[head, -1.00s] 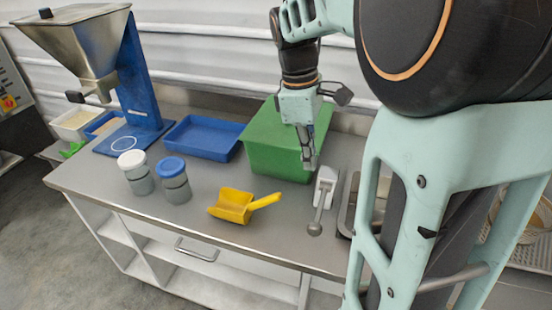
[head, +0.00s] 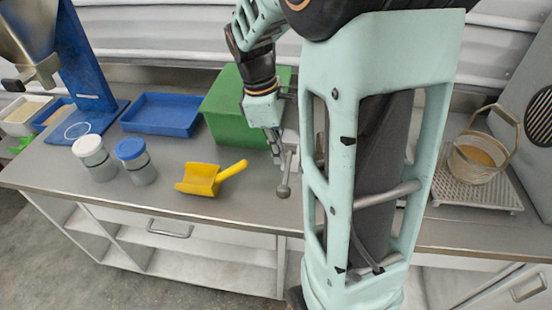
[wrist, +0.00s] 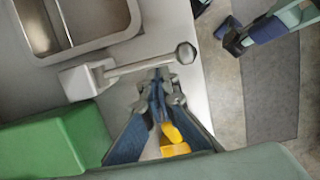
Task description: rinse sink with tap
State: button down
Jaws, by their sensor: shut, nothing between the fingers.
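The tap (wrist: 82,79) is a pale block with a grey arm ending in a dark round knob (wrist: 185,53), which also shows in the head view (head: 283,190). The sink (wrist: 70,40) is a steel basin beside the tap in the wrist view; in the head view my arm hides it. My gripper (wrist: 163,92) is shut and empty, its fingertips just beside the tap arm near the knob. In the head view my gripper (head: 277,160) points down in front of the green bin, close to the tap arm. I cannot tell whether they touch.
A green bin (head: 228,110) stands behind my gripper. A yellow scoop (head: 203,181), two lidded jars (head: 137,162), a blue tray (head: 160,115) and a hopper (head: 22,35) stand left. A bucket (head: 474,165) sits on a grate at right. The front counter strip is clear.

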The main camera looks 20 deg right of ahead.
aim_at(284, 177)
jog(key=f, duration=0.3)
jog(key=d+f, duration=0.1)
jog(key=f, duration=0.1)
jog(key=shift+s+f, duration=0.1)
jog(key=shift+s, duration=0.2)
jog(key=shift+a+f, duration=0.1)
jog(key=shift+f, duration=0.05)
jog(key=shift+s+f+b, duration=0.1)
jog(key=shift+f+b, duration=0.1)
jog(key=shift+b, duration=0.6)
jog(key=shift+f+t+h+b, duration=0.15)
jog(key=shift+t+h+b, duration=0.15)
jog(key=shift+t, duration=0.1)
jog(key=shift+t+h, duration=0.6)
jog(key=shift+t, duration=0.2)
jog(key=shift+s+a+f+b, duration=0.1)
jog(key=shift+s+f+b, duration=0.05)
jog(key=shift+f+b, duration=2.7)
jog(key=shift+r+b, duration=0.25)
jog(key=shift+b, duration=0.05)
jog(key=shift+r, duration=0.1)
